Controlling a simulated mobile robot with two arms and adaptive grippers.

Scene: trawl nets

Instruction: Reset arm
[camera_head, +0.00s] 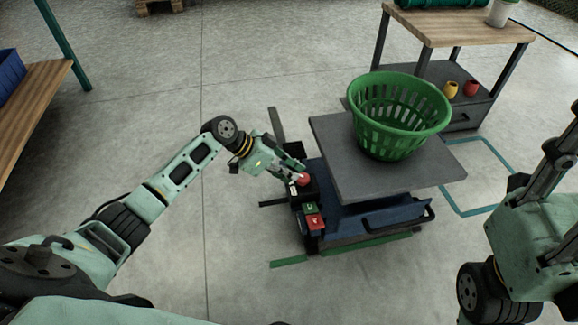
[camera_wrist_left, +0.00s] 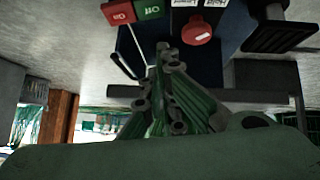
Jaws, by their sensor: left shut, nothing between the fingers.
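My left gripper (camera_head: 292,170) is shut with nothing between its fingers. In the head view it is at the near left corner of the lift cart (camera_head: 372,222), by a red round button (camera_head: 303,180) on a black box. In the left wrist view the shut fingertips (camera_wrist_left: 164,48) are close to the red button (camera_wrist_left: 197,30), to its left in the picture. I cannot tell whether they touch it.
A green basket (camera_head: 388,140) stands on the cart's grey platform (camera_head: 345,165). Green and red switches (camera_head: 314,222) are in front of the button. A wooden table (camera_head: 470,28) is behind, another (camera_head: 35,105) at the far left. The floor between is clear.

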